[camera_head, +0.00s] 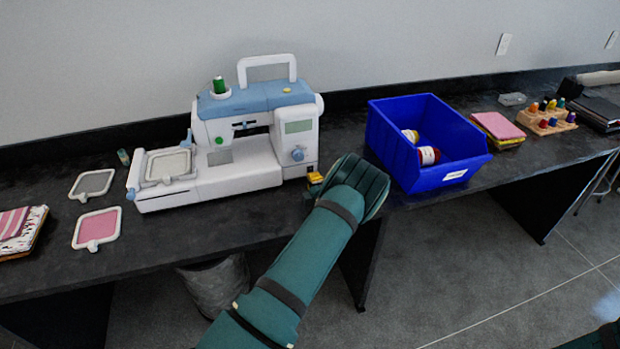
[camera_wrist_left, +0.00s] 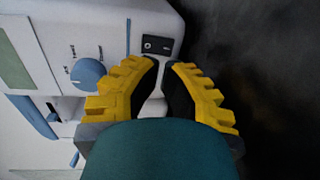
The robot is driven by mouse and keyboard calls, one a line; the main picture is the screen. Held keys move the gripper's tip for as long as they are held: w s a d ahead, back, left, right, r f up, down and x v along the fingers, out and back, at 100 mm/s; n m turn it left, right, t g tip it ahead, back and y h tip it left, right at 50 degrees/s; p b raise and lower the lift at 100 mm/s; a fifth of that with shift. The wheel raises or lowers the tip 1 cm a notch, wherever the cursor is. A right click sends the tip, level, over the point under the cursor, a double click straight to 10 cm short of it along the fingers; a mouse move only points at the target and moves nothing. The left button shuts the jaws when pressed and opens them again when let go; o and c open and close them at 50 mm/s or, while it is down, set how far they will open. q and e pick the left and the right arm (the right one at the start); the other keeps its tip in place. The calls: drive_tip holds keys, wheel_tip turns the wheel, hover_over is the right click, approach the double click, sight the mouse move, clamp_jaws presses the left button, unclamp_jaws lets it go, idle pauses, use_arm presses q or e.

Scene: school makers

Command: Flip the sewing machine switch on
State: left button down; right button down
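The white and blue sewing machine (camera_head: 240,140) stands on the dark table, left of centre in the head view. In the left wrist view, a small black switch panel (camera_wrist_left: 157,44) is on its white side, above and right of a blue dial (camera_wrist_left: 88,74). My left gripper (camera_head: 314,179) is by the machine's right end, low near the table. In the wrist view, its yellow and black fingertips (camera_wrist_left: 164,65) are just below the switch panel, with a narrow gap between them and nothing held. I cannot tell whether they touch the machine. My right gripper is not in view.
A blue bin (camera_head: 405,155) with spools stands close right of my left gripper. Embroidery hoops (camera_head: 97,228) and folded fabric (camera_head: 20,230) lie left of the machine. Cloth squares (camera_head: 497,126) and a thread rack (camera_head: 546,120) are at the far right. The table's front edge runs under my arm.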

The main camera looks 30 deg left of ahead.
sight(307, 172)
use_arm(q)
drive_tip(key=shift+x, duration=1.7)
drive_tip(key=shift+w+a+f+t+y+b, duration=0.15)
drive_tip(key=shift+f+t+y+b, duration=0.2)
drive_tip(key=shift+b, duration=0.9)
drive_tip(key=shift+r+b, duration=0.1)
drive_tip(key=shift+b, duration=0.25)
drive_tip(key=shift+r+t+y, duration=0.15)
drive_tip(key=shift+t+y, duration=0.1)
drive_tip(key=shift+a, duration=0.1)
